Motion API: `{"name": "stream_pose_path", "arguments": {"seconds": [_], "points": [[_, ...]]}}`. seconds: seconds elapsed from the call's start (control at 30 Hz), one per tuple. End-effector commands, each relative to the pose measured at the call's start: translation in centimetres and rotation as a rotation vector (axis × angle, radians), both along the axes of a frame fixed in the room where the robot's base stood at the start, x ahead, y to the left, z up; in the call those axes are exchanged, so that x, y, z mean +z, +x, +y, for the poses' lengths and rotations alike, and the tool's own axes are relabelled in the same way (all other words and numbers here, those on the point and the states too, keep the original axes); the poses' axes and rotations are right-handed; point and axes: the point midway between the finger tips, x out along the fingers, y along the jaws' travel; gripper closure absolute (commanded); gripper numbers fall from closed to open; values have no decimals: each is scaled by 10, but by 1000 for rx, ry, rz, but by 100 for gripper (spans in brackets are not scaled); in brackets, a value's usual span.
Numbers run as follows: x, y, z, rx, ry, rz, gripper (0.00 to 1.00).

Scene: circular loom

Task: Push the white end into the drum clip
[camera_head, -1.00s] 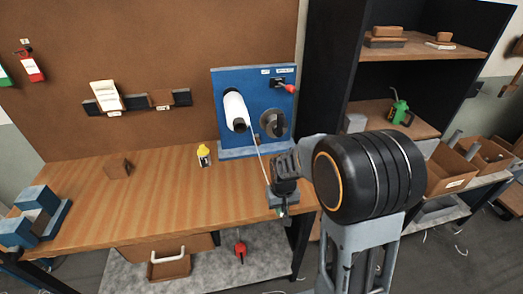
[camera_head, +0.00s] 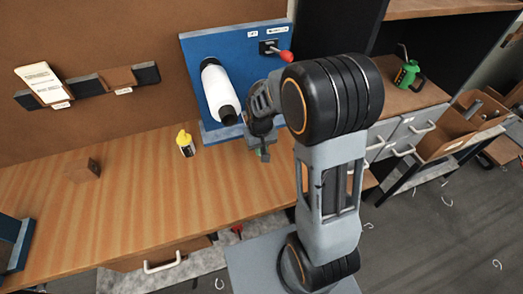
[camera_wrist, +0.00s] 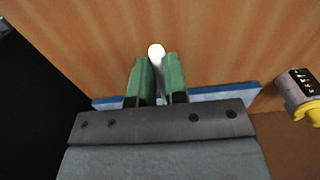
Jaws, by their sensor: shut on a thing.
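The white drum (camera_head: 216,88) with black ends is mounted on the blue panel (camera_head: 195,52). I cannot make out its clip. My gripper (camera_head: 263,155) is at the lower right of the drum, in front of the panel's lower part. In the wrist view, the green fingers (camera_wrist: 157,72) are shut on the white end (camera_wrist: 156,51), whose rounded tip sticks out past them. Whether the white end touches anything is not clear. In the head view the white end is hidden, and my arm covers the panel's right part.
A red-knobbed lever (camera_head: 285,55) sticks out at the panel's upper right. A brown block (camera_head: 83,170) lies farther left. The bench between is clear.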

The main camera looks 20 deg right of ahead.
Motion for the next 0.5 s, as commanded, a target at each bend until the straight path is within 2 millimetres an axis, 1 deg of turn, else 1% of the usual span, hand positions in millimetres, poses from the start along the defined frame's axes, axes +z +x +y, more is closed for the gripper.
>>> {"name": "stream_pose_path", "arguments": {"seconds": [0.5], "points": [[0,47,0,0,0,0,100]]}}
